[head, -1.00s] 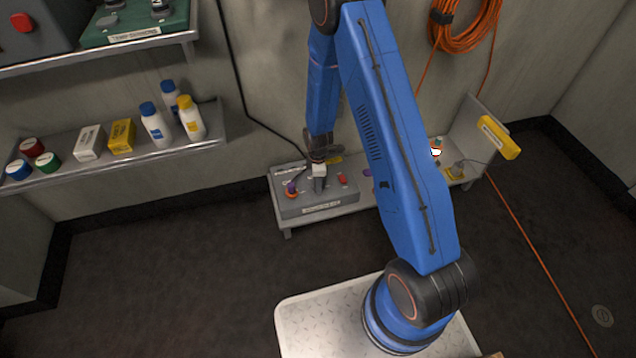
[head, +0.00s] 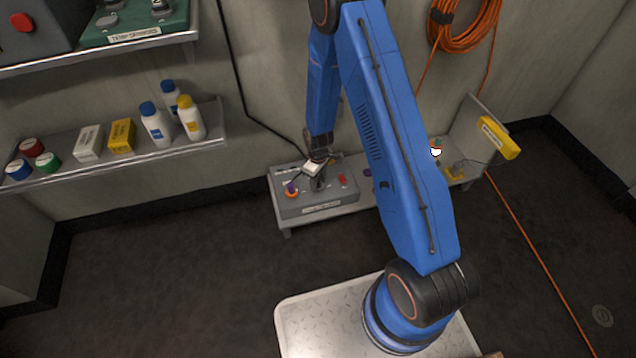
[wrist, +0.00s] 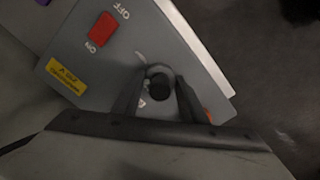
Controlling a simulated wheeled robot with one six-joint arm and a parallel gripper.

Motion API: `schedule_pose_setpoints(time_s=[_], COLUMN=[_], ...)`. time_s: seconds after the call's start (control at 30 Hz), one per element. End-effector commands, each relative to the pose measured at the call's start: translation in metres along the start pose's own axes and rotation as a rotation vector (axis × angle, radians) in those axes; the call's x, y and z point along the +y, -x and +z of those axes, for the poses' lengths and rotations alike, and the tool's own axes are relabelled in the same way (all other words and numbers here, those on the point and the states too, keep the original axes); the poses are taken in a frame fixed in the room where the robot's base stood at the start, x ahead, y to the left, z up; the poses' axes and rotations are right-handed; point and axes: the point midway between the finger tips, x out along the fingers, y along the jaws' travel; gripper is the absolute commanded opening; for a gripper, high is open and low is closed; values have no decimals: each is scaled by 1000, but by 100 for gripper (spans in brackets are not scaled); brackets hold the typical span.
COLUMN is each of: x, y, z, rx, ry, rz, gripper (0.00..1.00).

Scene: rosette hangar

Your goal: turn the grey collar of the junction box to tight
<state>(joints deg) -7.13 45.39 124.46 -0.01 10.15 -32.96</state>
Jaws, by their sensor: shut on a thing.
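The junction box (head: 326,205) is a grey box with a label on its front, standing on a low shelf against the wall. In the wrist view its grey top face (wrist: 130,65) shows at a tilt. The grey collar (wrist: 150,72) is a round ring around a dark centre, with a pale curved mark beside it. My gripper (wrist: 157,92) has its two dark fingers on either side of the collar, shut on it. In the head view my gripper (head: 318,182) points down onto the box, and hides the collar there.
A red switch (wrist: 102,27) marked OFF and ON and a yellow label (wrist: 66,77) are on the box top. A purple and orange part (head: 291,189) stands at its left. The low shelf (head: 352,204) continues right, with small items and a yellow-labelled panel.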

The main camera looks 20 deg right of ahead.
Motion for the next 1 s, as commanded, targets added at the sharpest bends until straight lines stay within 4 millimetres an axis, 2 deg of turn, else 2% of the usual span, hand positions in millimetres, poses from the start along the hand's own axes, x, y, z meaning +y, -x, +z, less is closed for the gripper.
schedule_pose_setpoints(time_s=[0.6, 1.0], x=[0, 0], y=[0, 0], z=[0, 0], rx=[1, 1], ry=[-574, -832], rz=[0, 0], gripper=[16, 16])
